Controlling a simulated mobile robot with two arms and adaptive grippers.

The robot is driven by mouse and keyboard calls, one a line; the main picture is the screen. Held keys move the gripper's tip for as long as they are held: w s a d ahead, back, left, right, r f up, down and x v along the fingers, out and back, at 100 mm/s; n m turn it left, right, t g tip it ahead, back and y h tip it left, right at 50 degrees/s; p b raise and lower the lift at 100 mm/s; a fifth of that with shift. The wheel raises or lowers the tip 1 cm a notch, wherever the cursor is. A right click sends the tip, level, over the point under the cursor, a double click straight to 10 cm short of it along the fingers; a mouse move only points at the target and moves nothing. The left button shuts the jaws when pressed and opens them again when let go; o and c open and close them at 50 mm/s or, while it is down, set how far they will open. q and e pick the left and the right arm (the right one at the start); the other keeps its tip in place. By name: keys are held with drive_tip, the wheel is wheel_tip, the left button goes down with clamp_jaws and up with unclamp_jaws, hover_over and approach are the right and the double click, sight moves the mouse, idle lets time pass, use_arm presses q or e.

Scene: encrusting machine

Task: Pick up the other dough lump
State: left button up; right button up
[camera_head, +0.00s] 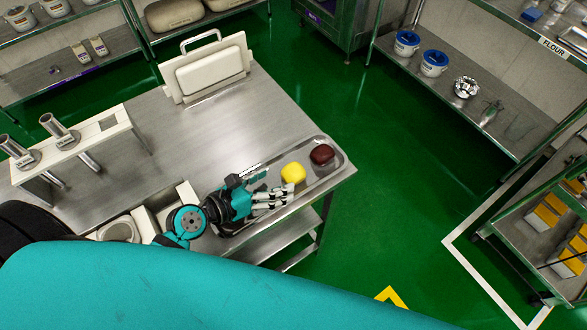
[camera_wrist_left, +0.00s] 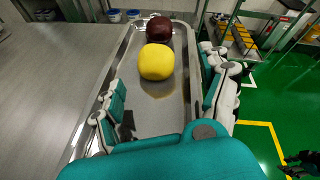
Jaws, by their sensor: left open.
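A yellow dough lump (camera_head: 293,173) and a dark red-brown lump (camera_head: 322,154) sit apart in a shallow metal tray (camera_head: 345,160) at the table's right end. My left gripper (camera_head: 274,185) is open and empty over the near part of the tray, its fingers pointing toward the yellow lump. In the left wrist view the yellow lump (camera_wrist_left: 157,62) is ahead, between the lines of the two spread fingers. The dark lump (camera_wrist_left: 159,29) is just behind it. A dark jointed shape (camera_wrist_left: 300,165) at the lower right edge may be my right gripper; its fingers are unclear.
The steel table (camera_head: 225,120) is clear in the middle. A white panel (camera_head: 210,70) stands at its back, and a white rack with metal tubes (camera_head: 85,150) stands on the left. Green floor (camera_head: 400,160) lies open beyond the tray, with shelves further off.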

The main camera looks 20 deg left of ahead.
sight(287, 174)
use_arm(q)
drive_tip(key=shift+x, duration=1.2)
drive_tip(key=shift+w+d, duration=0.1)
drive_tip(key=shift+w, duration=0.25)
drive_tip(key=x, duration=0.3)
drive_tip(key=shift+w+f+p, duration=0.2)
drive_tip(key=shift+w+p, duration=0.2)
drive_tip(key=shift+w, duration=0.05)
drive_tip(key=shift+w+f, duration=0.1)
drive_tip(key=shift+w, duration=0.1)
drive_tip(key=shift+s+f, duration=0.1)
drive_tip(key=c, duration=1.3)
use_arm(e)
drive_tip(key=shift+w+a+r, duration=0.25)
drive_tip(key=shift+w+r, duration=0.05)
drive_tip(key=shift+w, duration=0.25)
drive_tip(key=shift+w+a+r, duration=0.25)
drive_tip(key=shift+w, duration=0.3)
use_arm(q)
drive_tip(key=shift+o, duration=0.2)
